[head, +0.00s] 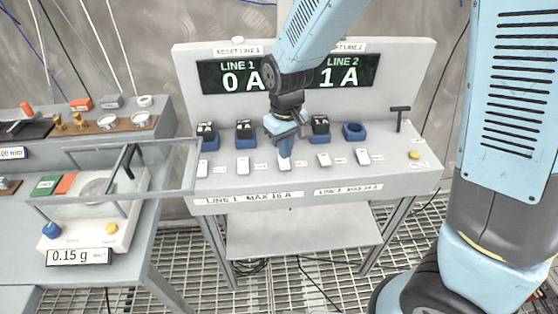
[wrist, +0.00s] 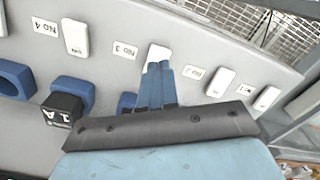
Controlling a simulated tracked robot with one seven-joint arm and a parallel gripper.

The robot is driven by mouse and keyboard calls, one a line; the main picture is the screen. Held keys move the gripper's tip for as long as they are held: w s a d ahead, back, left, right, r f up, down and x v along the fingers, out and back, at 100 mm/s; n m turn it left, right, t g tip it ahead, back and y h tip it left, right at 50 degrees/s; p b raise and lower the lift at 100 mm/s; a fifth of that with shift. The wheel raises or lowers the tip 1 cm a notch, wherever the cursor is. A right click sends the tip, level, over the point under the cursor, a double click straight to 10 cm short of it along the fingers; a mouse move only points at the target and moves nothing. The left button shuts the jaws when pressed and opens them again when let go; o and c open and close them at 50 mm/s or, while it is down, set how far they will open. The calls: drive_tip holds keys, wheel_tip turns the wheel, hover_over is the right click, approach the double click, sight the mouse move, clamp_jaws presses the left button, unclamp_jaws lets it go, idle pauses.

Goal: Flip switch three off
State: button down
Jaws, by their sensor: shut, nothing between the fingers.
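A row of white rocker switches lies along the grey console's front ledge. Switch three (head: 285,166) is the middle one, and it also shows in the wrist view (wrist: 158,52) beside the label "No 3" (wrist: 125,51). My gripper (head: 284,153) is shut and empty, pointing down with its blue fingertips (wrist: 158,68) at switch three. The fingers cover part of this switch; I cannot tell whether they touch it. Displays read LINE 1 0 A (head: 240,76) and LINE 2 1 A (head: 345,75).
Switch two (head: 243,166) and switch four (head: 323,159) stand close on either side. Behind the switches are blue sockets, several with black plugs (head: 320,125) and one empty (head: 354,131). A scale with a glass cover (head: 170,165) stands at left; a black T-handle (head: 400,115) at right.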

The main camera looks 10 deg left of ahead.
sight(285, 165)
drive_tip(key=shift+r, duration=1.8)
